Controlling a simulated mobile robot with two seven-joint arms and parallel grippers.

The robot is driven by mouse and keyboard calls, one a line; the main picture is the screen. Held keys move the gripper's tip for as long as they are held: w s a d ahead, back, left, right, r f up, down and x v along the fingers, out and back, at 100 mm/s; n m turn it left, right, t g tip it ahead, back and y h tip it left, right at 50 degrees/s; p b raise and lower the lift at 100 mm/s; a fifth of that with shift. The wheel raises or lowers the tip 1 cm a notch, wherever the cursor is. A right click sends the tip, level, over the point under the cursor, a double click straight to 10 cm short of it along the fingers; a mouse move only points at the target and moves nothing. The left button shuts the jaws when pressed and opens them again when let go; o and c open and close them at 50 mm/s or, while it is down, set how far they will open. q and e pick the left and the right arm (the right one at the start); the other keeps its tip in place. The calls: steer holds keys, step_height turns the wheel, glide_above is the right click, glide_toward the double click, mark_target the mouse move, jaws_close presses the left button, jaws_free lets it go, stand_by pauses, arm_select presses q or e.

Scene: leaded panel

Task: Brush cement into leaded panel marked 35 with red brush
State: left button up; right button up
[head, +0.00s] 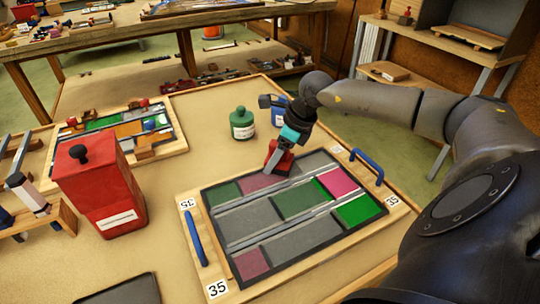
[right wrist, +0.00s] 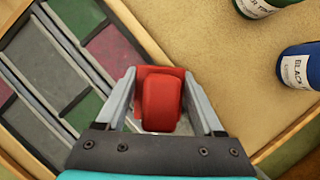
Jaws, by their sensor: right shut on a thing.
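The leaded panel marked 35 (head: 322,226) lies flat in a wooden frame with blue handles at the table's front right. It has grey, green and magenta panes between lead strips, and part of it shows in the right wrist view (right wrist: 58,58). My right gripper (head: 281,150) is shut on the red brush (head: 280,158), at the panel's far edge. In the right wrist view the red brush (right wrist: 160,98) sits between the two fingers. The brush's underside is hidden, so I cannot tell whether it touches the panel. My left gripper is not in view.
A green bottle (head: 242,123) and a blue container (head: 275,108) stand behind the panel. A red canister (head: 98,190) with a black knob stands left of it. Another panel (head: 175,148) with loose pieces lies at the back left. A dark flat object (head: 122,292) lies at the front.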

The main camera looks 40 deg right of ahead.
mark_target(290, 161)
steer(key=shift+d, duration=0.1)
steer(key=shift+s+d+b, duration=0.15)
steer(key=shift+s+d, duration=0.05)
steer(key=shift+d, duration=0.4)
steer(key=shift+s+d+b, duration=0.15)
steer(key=shift+d, duration=0.4)
steer(key=shift+s+a+p, duration=0.25)
steer(key=shift+s+p, duration=0.1)
steer(key=shift+s, duration=0.8)
steer(key=shift+s+a, duration=0.2)
steer(key=shift+s, duration=0.1)
steer(key=shift+s+a+p, duration=0.2)
steer(key=shift+s+p, duration=0.3)
steer(key=shift+s, duration=0.25)
steer(key=shift+s+a+p, duration=0.2)
steer(key=shift+s+p, duration=0.3)
steer(key=shift+s, duration=0.25)
